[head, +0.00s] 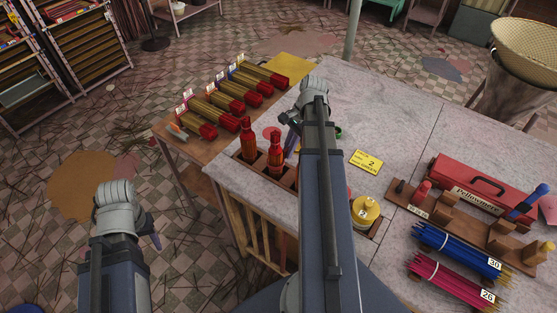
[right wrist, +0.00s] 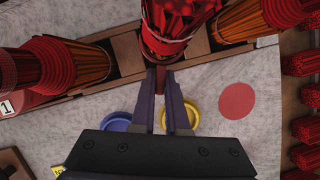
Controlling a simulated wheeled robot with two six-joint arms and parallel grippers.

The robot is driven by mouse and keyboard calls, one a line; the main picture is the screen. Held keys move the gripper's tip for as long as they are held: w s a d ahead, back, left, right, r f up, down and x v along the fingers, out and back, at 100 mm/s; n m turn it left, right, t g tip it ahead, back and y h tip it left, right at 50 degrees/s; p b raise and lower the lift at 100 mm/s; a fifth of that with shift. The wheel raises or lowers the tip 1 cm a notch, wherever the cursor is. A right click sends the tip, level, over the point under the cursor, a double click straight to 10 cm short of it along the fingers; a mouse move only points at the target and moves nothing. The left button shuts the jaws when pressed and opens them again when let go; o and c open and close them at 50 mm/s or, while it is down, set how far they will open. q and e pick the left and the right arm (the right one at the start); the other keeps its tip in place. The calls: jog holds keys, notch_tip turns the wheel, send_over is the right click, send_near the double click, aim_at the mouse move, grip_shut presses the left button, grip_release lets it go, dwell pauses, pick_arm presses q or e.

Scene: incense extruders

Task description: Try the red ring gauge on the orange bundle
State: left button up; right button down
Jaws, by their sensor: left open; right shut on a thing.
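Bundles of orange sticks with red heads stand in a wooden rack on the marble table; one (head: 275,152) is near my right gripper. My right gripper (right wrist: 168,82) is shut on a dark red tab, apparently the handle of the red ring gauge (right wrist: 165,72). The tab meets a bundle (right wrist: 178,22) in the middle of the rack. Whether the ring is around that bundle or only against it I cannot tell; the bundle and fingers hide it. In the head view my right arm hides part of this. My left gripper (head: 152,238) is open, low at the left over the floor.
A blue ring (right wrist: 118,122), a yellow ring (right wrist: 193,113) and a bare red disc (right wrist: 237,101) are by the rack. Neighbouring bundles (right wrist: 62,62) stand close by. A side table (head: 180,140) holds several tied bundles.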

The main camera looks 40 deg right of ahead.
notch_tip(320, 180, up, 17)
jog(key=p, duration=1.7)
dwell(0.7)
